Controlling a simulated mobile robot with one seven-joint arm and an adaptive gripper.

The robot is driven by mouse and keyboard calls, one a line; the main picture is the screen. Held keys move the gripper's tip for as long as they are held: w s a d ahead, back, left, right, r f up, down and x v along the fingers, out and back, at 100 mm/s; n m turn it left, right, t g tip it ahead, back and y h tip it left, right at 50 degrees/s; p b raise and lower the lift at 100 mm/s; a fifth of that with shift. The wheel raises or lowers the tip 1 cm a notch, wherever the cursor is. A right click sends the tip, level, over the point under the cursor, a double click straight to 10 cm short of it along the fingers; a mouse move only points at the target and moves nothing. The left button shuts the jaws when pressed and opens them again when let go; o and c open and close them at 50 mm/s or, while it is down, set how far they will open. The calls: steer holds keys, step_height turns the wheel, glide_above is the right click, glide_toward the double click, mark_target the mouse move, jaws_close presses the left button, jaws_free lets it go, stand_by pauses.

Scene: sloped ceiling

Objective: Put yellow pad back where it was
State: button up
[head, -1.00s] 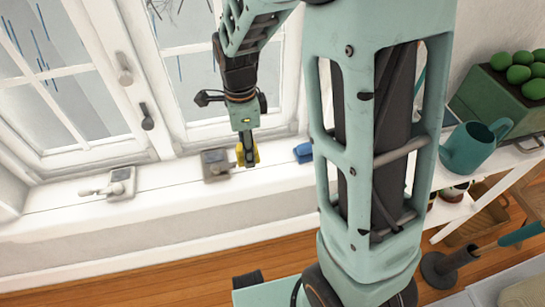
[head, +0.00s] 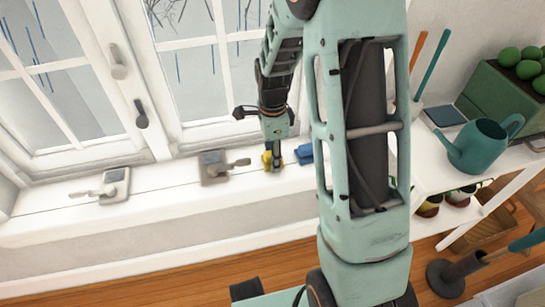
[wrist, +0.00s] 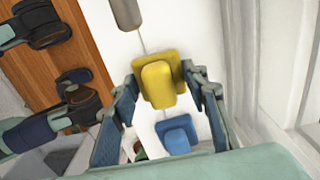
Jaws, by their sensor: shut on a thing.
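The yellow pad (head: 266,160) is at the window sill, just left of a blue pad (head: 304,153). My gripper (head: 273,157) points down over the sill and is shut on the yellow pad. In the wrist view the yellow pad (wrist: 158,85) sits between the two fingers (wrist: 166,100), and the blue pad (wrist: 177,135) shows beyond it, apart from it. I cannot tell whether the yellow pad touches the sill.
A grey block with a handle (head: 213,167) lies on the sill left of my gripper; another handled block (head: 115,185) lies farther left. The window (head: 190,80) is close behind. A shelf at right holds a teal watering can (head: 482,145) and a green crate (head: 500,100).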

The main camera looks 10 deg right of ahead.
steer(key=shift+f, duration=0.1)
steer(key=o, duration=1.2)
step_height(320, 180, up, 12)
steer(key=p, duration=0.3)
steer(key=shift+r+p, duration=0.2)
steer(key=shift+p, duration=0.1)
